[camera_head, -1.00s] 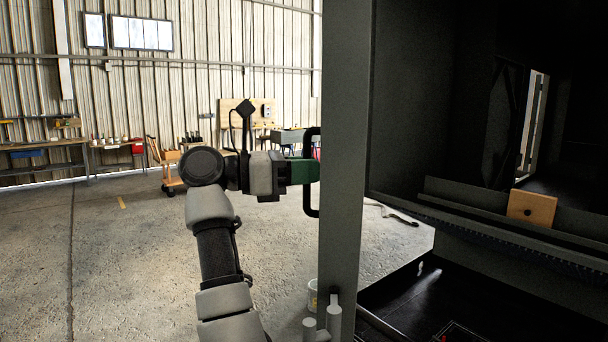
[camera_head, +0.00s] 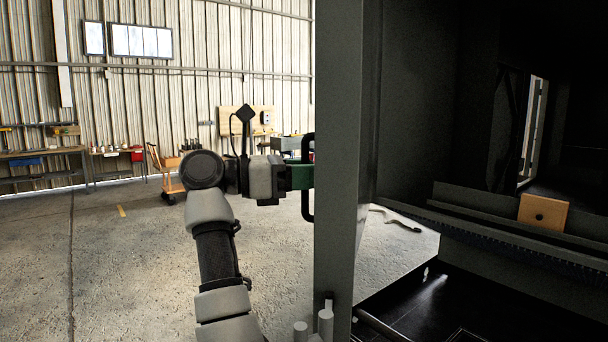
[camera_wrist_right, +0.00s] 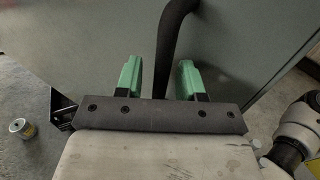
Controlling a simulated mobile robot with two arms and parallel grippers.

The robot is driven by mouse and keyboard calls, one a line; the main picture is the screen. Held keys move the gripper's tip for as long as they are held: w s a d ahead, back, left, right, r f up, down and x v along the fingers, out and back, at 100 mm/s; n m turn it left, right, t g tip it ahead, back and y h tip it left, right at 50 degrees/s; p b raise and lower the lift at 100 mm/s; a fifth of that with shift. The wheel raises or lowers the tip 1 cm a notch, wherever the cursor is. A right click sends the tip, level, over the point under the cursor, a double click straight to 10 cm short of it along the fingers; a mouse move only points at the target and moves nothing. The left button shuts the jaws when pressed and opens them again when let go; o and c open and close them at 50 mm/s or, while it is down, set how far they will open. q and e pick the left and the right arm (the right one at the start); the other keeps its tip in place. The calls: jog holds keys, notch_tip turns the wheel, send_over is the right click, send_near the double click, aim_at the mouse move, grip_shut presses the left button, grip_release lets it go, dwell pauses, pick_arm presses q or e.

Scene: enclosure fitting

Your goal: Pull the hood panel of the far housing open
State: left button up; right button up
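The hood panel (camera_head: 338,120) is a tall grey slab seen nearly edge-on in the head view. It stands out from the dark housing (camera_head: 420,130), whose inside shows. A black bar handle (camera_head: 307,207) is on its left face. My right gripper (camera_head: 302,176) is at this handle, its green fingers partly beside the panel's edge. In the right wrist view the handle (camera_wrist_right: 178,30) runs between the two green fingers (camera_wrist_right: 160,78). The fingers are apart, with a gap visible beside the left one. The panel's grey face (camera_wrist_right: 90,40) lies beyond. My left gripper is not in view.
A wooden block (camera_head: 543,212) sits on a ledge inside the housing. Light cylinders (camera_head: 326,323) stand at the bottom by the panel. A can (camera_wrist_right: 22,128) is on the floor. Open concrete floor lies left; a wooden cart (camera_head: 165,170) and benches stand far back.

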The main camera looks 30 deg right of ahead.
jog(key=shift+w+a, duration=0.1)
jog(key=shift+a, duration=0.15)
jog(key=b+v, duration=0.1)
jog(key=v, duration=0.9)
jog(key=shift+b, duration=0.35)
jog(key=shift+w+f, duration=0.1)
